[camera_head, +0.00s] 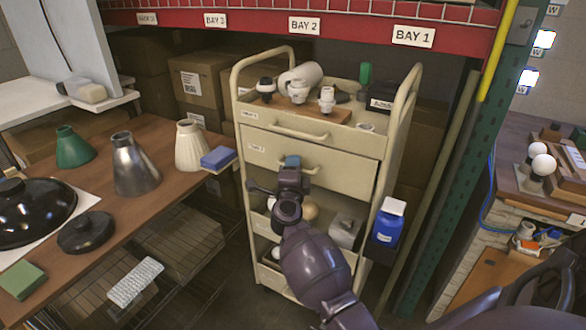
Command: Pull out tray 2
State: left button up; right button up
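Tray 2 (350,185) is the lower, deeper cream drawer of the cart. Its label is on the left of its front, and a bar handle (312,171) runs across its upper middle. The drawer front looks about flush with the cart frame. My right gripper (291,162) is at the left part of this handle, with its fingertips in front of the drawer front. The gripper body hides part of the handle, so I cannot tell whether the fingers are closed around it. My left gripper is out of view.
Tray 1 (345,145) is above, with its own handle (298,132). Sockets and a white roll stand on the cart top. Open shelves below hold parts. A wooden table (150,205) with lampshades stands left; a green post (455,170) stands right.

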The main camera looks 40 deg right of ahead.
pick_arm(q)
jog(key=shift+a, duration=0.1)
pick_arm(e)
jog(key=shift+c, duration=0.2)
grip_shut()
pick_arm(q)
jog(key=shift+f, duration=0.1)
